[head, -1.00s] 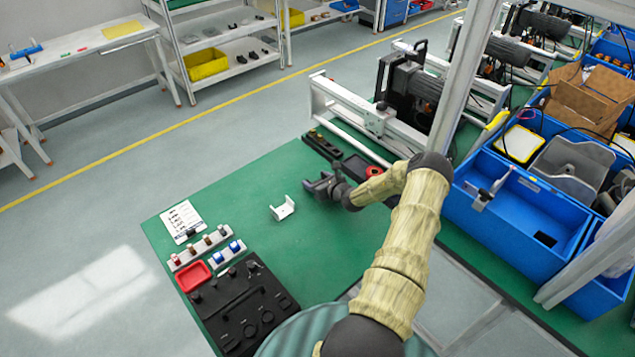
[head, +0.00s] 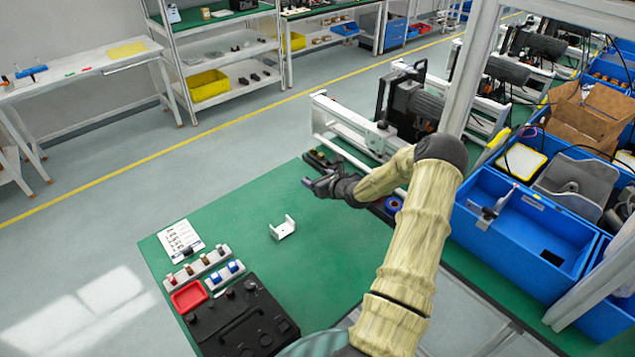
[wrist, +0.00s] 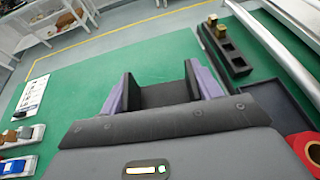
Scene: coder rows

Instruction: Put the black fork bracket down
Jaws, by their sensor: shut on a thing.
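My gripper (head: 318,184) is shut on the black fork bracket and holds it above the far part of the green work mat (head: 335,245). In the wrist view, the dark bracket (wrist: 165,94) sits between the purple-sided fingers of my gripper (wrist: 165,90). In the head view the bracket is too small and dark to tell from the fingers. A white U-shaped bracket (head: 283,228) lies on the mat, nearer the front than my gripper and apart from it.
A black slotted block (wrist: 228,50) and a dark tray (wrist: 280,105) lie to the right. A red tray (head: 189,296), small racks, a paper sheet (head: 181,241) and a black case (head: 240,318) occupy the left front. Blue bins (head: 520,220) stand right. The mat's middle is mostly clear.

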